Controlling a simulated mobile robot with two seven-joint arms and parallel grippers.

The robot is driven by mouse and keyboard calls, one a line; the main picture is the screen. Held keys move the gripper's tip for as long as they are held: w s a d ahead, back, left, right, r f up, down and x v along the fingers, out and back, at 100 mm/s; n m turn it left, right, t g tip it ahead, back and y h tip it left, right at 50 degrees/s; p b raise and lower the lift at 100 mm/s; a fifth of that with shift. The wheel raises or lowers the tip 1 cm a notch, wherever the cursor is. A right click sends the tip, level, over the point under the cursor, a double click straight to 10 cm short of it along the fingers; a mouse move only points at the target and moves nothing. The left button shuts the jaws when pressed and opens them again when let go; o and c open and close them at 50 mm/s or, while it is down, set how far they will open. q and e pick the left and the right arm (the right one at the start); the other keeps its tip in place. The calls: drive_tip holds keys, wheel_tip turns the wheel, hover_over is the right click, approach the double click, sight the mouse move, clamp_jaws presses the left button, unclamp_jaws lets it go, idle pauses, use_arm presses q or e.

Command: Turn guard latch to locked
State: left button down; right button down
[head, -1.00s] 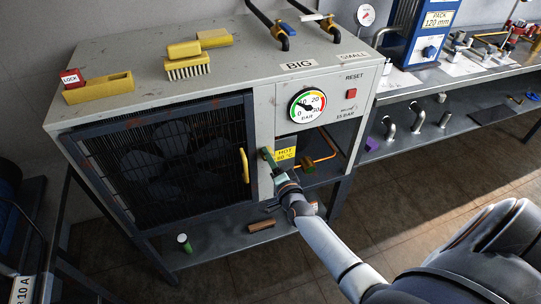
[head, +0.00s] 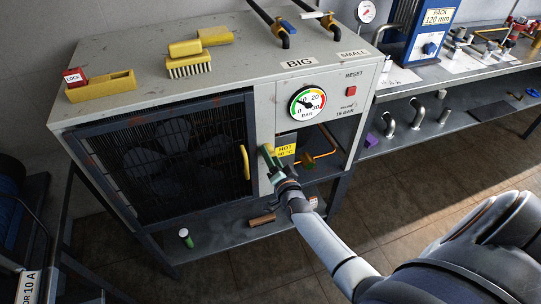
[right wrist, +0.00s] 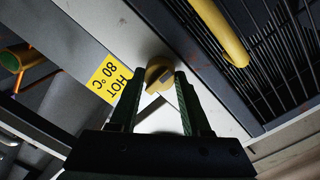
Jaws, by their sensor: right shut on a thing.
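The guard is a dark-framed grille door (head: 180,155) on the front of the grey cabinet, with a yellow handle (head: 245,163) at its right edge. The guard latch is a round yellow knob (right wrist: 158,76) on the light post beside the door frame, with a grey bar across it. My right gripper (head: 267,155) reaches the post from the front right. In the right wrist view, its two green fingers (right wrist: 159,90) stand on either side of the knob and are shut on it. In the head view, the fingers hide the knob. My left gripper is not in view.
A yellow HOT 80 °C sign (head: 286,150) and a copper pipe (head: 318,157) are close right of my gripper. A pressure gauge (head: 307,104) and red reset button (head: 350,91) sit above. A yellow block with a red LOCK tag (head: 75,76) and a brush (head: 189,66) lie on top.

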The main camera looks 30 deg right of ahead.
drive_tip(key=shift+c, duration=1.8)
unclamp_jaws()
drive_tip(key=shift+s, duration=0.1)
drive_tip(key=f+p+v, duration=0.1)
drive_tip(key=v, duration=1.1)
drive_tip(key=shift+s+r, duration=0.2)
drive_tip(key=shift+r, duration=0.25)
